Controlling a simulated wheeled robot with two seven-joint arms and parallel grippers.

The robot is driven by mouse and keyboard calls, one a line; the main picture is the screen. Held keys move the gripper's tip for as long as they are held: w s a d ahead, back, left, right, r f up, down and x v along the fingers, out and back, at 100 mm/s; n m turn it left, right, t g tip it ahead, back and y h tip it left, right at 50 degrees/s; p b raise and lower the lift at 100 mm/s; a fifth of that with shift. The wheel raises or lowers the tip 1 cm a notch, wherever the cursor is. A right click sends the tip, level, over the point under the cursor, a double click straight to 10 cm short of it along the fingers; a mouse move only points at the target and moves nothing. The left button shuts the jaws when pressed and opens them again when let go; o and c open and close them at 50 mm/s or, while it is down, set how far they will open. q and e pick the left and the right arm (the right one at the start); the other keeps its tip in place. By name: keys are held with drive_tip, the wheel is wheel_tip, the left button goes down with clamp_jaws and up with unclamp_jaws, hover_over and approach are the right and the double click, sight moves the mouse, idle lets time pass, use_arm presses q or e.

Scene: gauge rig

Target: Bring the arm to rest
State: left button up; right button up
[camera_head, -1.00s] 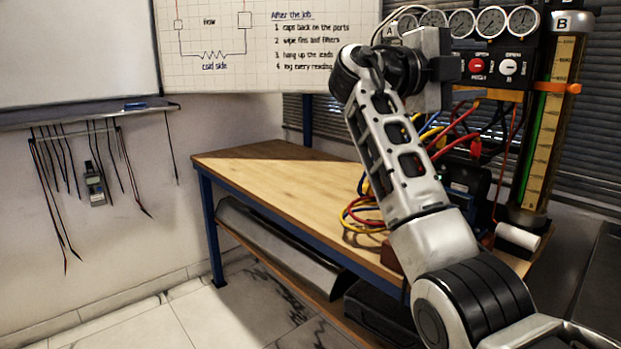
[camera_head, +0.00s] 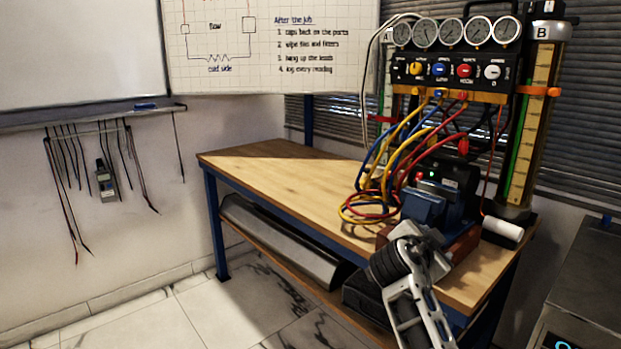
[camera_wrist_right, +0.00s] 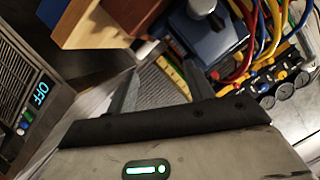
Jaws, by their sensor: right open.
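My right arm (camera_head: 418,310) shows low in the head view, at the front edge of the wooden bench (camera_head: 285,180). Its wrist end is beside the blue device (camera_head: 425,208) on the bench; whether they touch cannot be told. The fingertips are hard to make out there. In the right wrist view my right gripper (camera_wrist_right: 160,72) is open, with two grey fingers apart and nothing held between them. Behind the gap a yellow scale and slatted blinds show. My left gripper is not in either view.
A gauge panel (camera_head: 453,70) with coloured knobs and blue, yellow and red hoses (camera_head: 372,205) stands at the bench's back. Scale column B (camera_head: 527,130) is right of it. A grey unit with an OFF display (camera_wrist_right: 45,92) is nearby. The bench's left half is clear.

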drive_tip(key=s+a+f+n+y+p, duration=0.1)
drive_tip(key=s+a+f+n+y, duration=0.3)
drive_tip(key=s+f, duration=0.5)
drive_tip(key=s+a+f+n+y, duration=0.1)
drive_tip(key=s+f+n+y, duration=0.2)
drive_tip(key=s+f+n, duration=0.55)
drive_tip(key=s+a+f+n+y, duration=0.1)
drive_tip(key=s+a+n+y, duration=0.1)
drive_tip(key=s, duration=0.6)
drive_tip(key=s+a+f+n+y+p, duration=0.1)
drive_tip(key=s+a+f+n+y, duration=0.1)
drive_tip(key=s, duration=0.6)
drive_tip(key=shift+a+y, duration=0.6)
drive_tip(key=shift+y, duration=0.3)
